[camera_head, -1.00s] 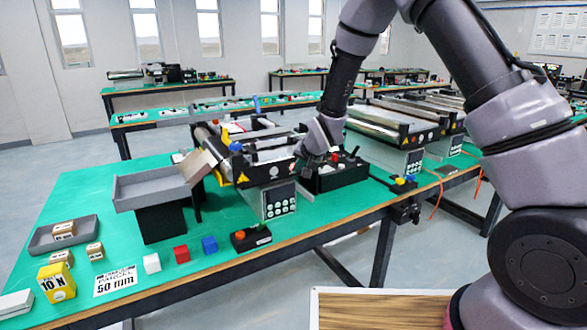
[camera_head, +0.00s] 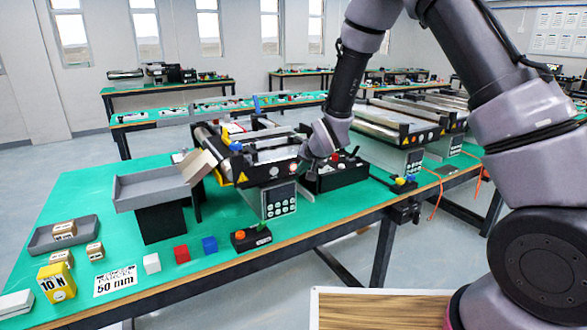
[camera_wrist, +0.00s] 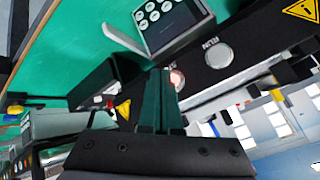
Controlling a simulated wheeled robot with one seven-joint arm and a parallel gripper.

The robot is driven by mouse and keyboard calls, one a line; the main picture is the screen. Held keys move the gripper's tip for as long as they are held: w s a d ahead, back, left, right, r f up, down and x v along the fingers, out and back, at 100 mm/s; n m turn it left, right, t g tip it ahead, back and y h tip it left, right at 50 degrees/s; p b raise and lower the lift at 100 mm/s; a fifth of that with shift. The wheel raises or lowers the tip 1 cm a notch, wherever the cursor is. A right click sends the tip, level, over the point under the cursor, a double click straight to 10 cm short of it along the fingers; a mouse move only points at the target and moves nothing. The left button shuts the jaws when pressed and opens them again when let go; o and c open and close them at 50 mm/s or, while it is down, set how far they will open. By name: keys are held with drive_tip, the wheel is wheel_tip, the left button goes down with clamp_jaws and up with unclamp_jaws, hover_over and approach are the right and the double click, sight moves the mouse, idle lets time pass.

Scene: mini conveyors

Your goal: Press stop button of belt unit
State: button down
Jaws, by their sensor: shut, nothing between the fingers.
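The belt unit (camera_head: 262,172) stands on the green table, with a dark front panel and a grey keypad box (camera_head: 279,199) below. In the wrist view the panel carries a red-lit button (camera_wrist: 177,79) and a pale round button (camera_wrist: 218,55) beside the word RUN. The keypad box also shows there (camera_wrist: 172,20). My gripper (camera_wrist: 160,74) is shut and empty, its dark fingers together just beside the red-lit button. I cannot tell whether the fingertips touch the panel. In the head view my gripper is at the right end of the panel, its fingers mostly hidden by the wrist.
A black control box (camera_head: 338,176) with a red button sits right of the belt unit. A grey tray on a black stand (camera_head: 150,188) is to the left. Coloured cubes (camera_head: 182,254) and a small black box (camera_head: 250,238) lie in front. More conveyors stand behind right.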

drive_tip(key=shift+s+d, duration=0.65)
drive_tip(key=shift+s, duration=0.35)
drive_tip(key=shift+s+d, duration=0.65)
drive_tip(key=shift+s, duration=0.3)
drive_tip(key=s+d+r+m+h, duration=0.1)
drive_tip(key=s+d+r, duration=0.2)
drive_tip(key=d+r, duration=0.6)
drive_tip(key=s+d+r+m+h, duration=0.1)
drive_tip(key=s+d+r, duration=0.1)
drive_tip(key=d+r, duration=0.7)
drive_tip(key=s+d+r, duration=0.4)
drive_tip(key=s+r, duration=0.2)
drive_tip(key=s, duration=0.4)
drive_tip(key=s+d+r, duration=0.3)
drive_tip(key=s+r, duration=0.3)
drive_tip(key=s, duration=0.4)
drive_tip(key=shift+s+d+g, duration=0.15)
drive_tip(key=shift+d+g, duration=0.15)
drive_tip(key=shift+d, duration=0.05)
drive_tip(key=shift+r, duration=0.1)
